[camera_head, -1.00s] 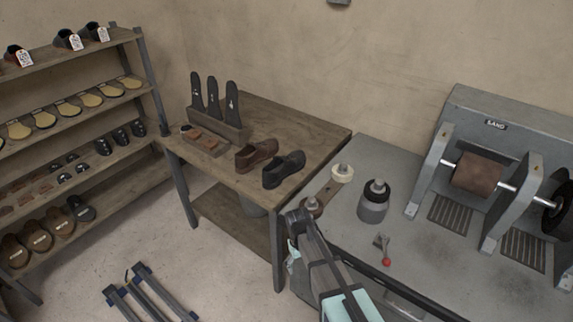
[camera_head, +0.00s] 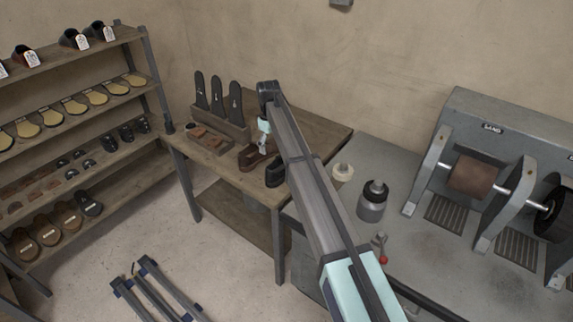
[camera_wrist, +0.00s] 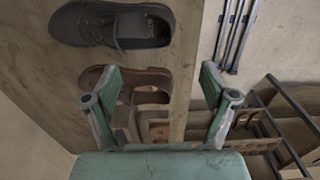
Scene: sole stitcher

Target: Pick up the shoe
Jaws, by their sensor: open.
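A brown shoe (camera_head: 247,158) stands on the wooden table, partly hidden by my gripper and arm in the head view. A black shoe (camera_head: 274,174) stands beside it, nearer the front edge and partly behind my arm. My gripper (camera_head: 263,146) hangs above the brown shoe, pointing down. In the wrist view my gripper (camera_wrist: 162,80) is open and empty, its fingers wide apart. The brown shoe (camera_wrist: 152,76) lies below and partly between the fingers, its toe beyond the left one. The black shoe (camera_wrist: 115,26) is at the top of that view.
The wooden table (camera_head: 318,124) also holds a rack with several upright dark soles (camera_head: 217,97) and a small tray (camera_head: 208,141). A grey bench (camera_head: 412,237) to the right bears jars and a sanding machine (camera_head: 500,170). Shelves (camera_head: 145,75) of shoe parts stand left.

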